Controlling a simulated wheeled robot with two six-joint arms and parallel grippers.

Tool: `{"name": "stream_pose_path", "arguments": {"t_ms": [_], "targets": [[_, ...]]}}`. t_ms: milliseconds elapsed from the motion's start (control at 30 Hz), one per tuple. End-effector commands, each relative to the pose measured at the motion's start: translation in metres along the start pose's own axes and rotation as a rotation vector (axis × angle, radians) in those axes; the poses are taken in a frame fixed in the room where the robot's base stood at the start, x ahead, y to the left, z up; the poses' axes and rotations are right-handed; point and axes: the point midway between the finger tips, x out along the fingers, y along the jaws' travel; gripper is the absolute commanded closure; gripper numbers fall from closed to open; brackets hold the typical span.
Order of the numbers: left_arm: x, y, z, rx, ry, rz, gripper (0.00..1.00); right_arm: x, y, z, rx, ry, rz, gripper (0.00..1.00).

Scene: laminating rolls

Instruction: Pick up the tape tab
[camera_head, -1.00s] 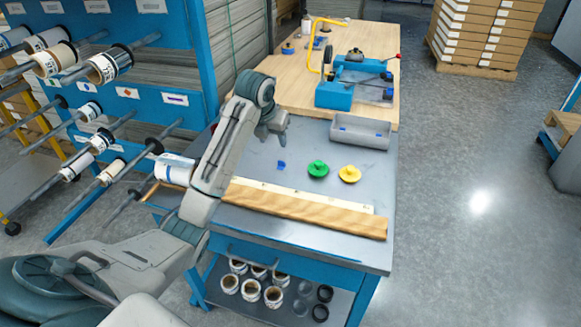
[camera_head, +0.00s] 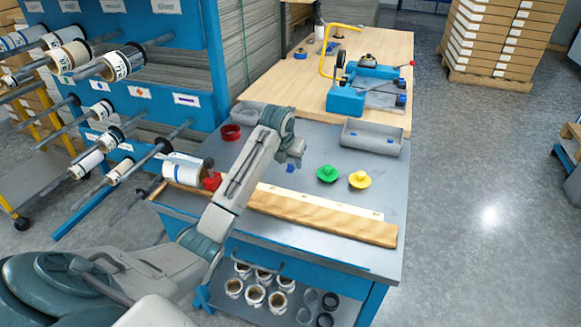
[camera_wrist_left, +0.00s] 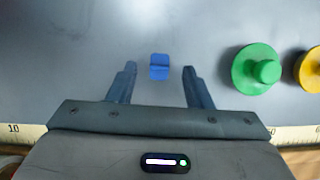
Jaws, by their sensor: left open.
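The tape tab is a small blue piece (camera_wrist_left: 159,67) lying on the grey table top. In the head view the blue tab (camera_head: 290,168) shows just beside and below my left gripper (camera_head: 293,157). In the left wrist view my left gripper (camera_wrist_left: 158,82) is open and empty. Its two fingers stand apart on either side of the tab's column, with the tab between and slightly beyond the fingertips. The gap in height between fingers and tab is hard to judge. My right gripper is not in view.
A green knob (camera_head: 327,174) and a yellow knob (camera_head: 359,180) stand right of the tab. A long ruler and wooden strip (camera_head: 320,216) lie along the front. A grey tray (camera_head: 372,137) and red parts (camera_head: 231,132) sit on the table. Roll racks stand at left.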

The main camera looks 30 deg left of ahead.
Motion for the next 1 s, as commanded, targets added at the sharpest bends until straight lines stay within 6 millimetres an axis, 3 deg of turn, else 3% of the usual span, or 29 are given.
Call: {"name": "stream_pose_path", "arguments": {"t_ms": [133,367,600,1000], "targets": [[0.0140,0.0002,0.0001,-0.001,-0.001,0.000,0.55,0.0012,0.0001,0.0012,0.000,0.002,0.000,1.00],[0.0160,0.0003,0.0001,0.000,-0.001,0.001,0.55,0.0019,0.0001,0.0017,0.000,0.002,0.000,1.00],[0.0157,0.0003,0.0001,0.000,-0.001,0.000,1.00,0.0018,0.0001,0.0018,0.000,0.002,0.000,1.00],[0.0146,0.0003,0.0007,0.000,-0.002,0.000,1.00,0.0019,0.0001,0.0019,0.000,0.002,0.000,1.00]]}}
